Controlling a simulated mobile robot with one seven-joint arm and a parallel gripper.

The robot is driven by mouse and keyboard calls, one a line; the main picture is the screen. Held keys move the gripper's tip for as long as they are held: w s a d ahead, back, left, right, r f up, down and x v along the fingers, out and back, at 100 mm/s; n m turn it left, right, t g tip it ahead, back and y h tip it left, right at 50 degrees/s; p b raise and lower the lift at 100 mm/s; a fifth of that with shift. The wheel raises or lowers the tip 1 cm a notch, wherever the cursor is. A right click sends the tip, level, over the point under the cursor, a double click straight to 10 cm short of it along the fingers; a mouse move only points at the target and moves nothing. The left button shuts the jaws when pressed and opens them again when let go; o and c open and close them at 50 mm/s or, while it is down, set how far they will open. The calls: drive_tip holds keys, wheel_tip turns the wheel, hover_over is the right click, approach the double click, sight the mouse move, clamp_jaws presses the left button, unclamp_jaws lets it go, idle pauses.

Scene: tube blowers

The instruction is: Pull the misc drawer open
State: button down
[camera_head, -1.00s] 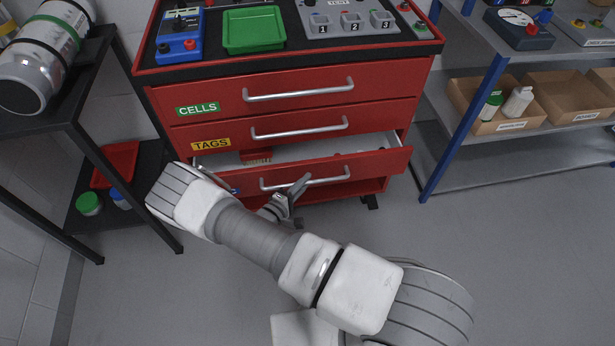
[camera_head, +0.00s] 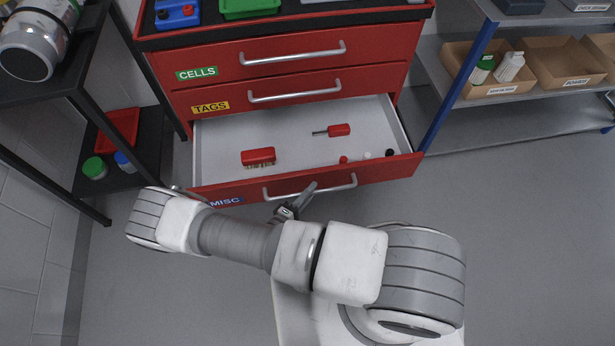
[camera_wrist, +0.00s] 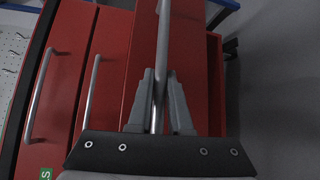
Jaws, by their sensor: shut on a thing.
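The misc drawer (camera_head: 390,173) is the bottom drawer of the red cabinet, with a blue MISC label at its front left. It stands well open, its light grey inside in view. A red-handled brush (camera_head: 258,156), a red screwdriver (camera_head: 337,130) and several small knobs lie in it. My gripper (camera_head: 304,193) is at the drawer's silver bar handle (camera_head: 338,185). In the wrist view my gripper (camera_wrist: 159,98) has its fingers on both sides of the handle bar (camera_wrist: 162,50) and is shut on it. My forearm hides part of the drawer front's lower left.
The closed TAGS drawer (camera_head: 300,97) and CELLS drawer (camera_head: 290,55) are above. A black side table (camera_head: 70,95) stands left, and a blue-posted shelf (camera_head: 455,90) with cardboard bins stands right. The floor in front to the right is clear.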

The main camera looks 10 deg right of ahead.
drive_tip(key=shift+s, duration=0.6)
drive_tip(key=c, duration=0.9)
unclamp_jaws()
drive_tip(key=shift+o, duration=0.2)
drive_tip(key=shift+a, duration=0.1)
